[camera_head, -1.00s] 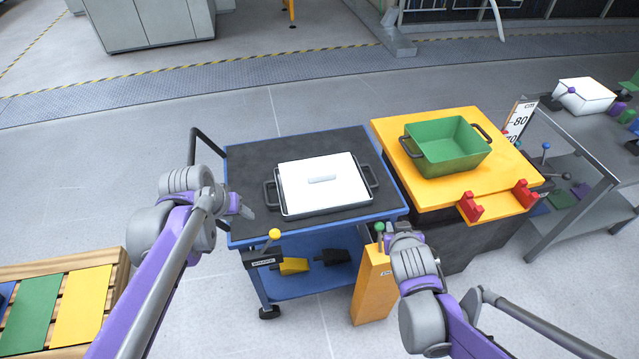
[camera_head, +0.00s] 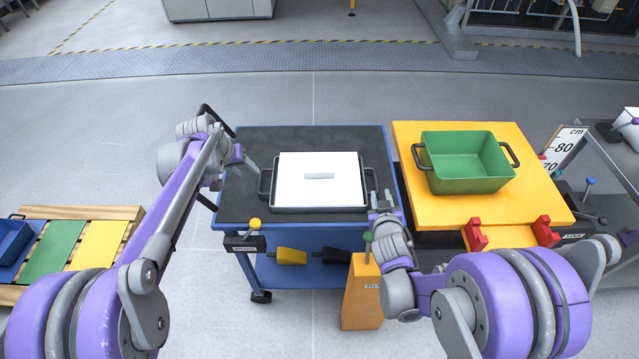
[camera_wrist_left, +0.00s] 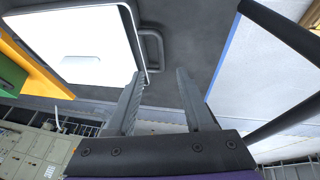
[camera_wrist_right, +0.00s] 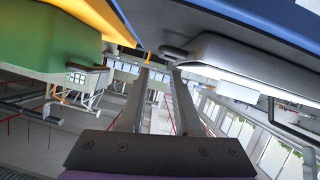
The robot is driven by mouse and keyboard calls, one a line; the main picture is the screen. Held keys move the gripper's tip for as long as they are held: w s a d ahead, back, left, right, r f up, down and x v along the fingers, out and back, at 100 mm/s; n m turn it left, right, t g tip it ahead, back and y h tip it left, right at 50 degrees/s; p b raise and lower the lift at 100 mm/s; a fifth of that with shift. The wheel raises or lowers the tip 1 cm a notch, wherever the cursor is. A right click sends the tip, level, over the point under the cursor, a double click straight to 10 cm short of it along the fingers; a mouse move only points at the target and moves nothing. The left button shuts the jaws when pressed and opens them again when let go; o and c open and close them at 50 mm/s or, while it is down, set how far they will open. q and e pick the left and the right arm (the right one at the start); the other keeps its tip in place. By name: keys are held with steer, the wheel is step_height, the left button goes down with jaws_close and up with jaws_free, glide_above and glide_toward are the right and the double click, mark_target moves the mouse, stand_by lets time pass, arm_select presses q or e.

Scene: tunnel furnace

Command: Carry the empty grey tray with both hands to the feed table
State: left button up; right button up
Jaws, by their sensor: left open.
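A grey tray (camera_head: 318,209) with dark side handles sits on the black top of a blue cart (camera_head: 252,203). A white lid-like piece (camera_head: 320,190) with a small grip covers its inside, so I cannot see whether it is empty. My left gripper (camera_head: 248,164) is open, above the cart just left of the tray's left handle (camera_head: 264,184). In the left wrist view that handle (camera_wrist_left: 153,50) lies beyond the open fingers (camera_wrist_left: 157,78). My right gripper (camera_head: 380,196) is beside the tray's right handle. In the right wrist view its fingers (camera_wrist_right: 160,72) are apart, with the handle (camera_wrist_right: 172,52) near the tips.
A yellow-topped table (camera_head: 415,205) stands right of the cart, holding a green bin (camera_head: 465,165) and red brackets (camera_head: 475,235). An orange post (camera_head: 361,295) stands in front. A pallet with coloured panels (camera_head: 52,250) is at left. The floor behind is clear.

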mark_target(259, 182)
arm_select(q)
steer(key=shift+a, duration=0.15)
arm_select(e)
steer(key=shift+a, duration=0.15)
arm_select(q)
steer(key=x, duration=1.1)
arm_select(e)
steer(key=x, duration=1)
steer(key=shift+w+f, duration=0.1)
steer(key=shift+w, duration=0.3)
arm_select(q)
steer(key=shift+r, duration=0.1)
steer(key=c, duration=0.5)
arm_select(e)
steer(key=c, duration=0.5)
arm_select(q)
jaws_close()
arm_select(e)
jaws_close()
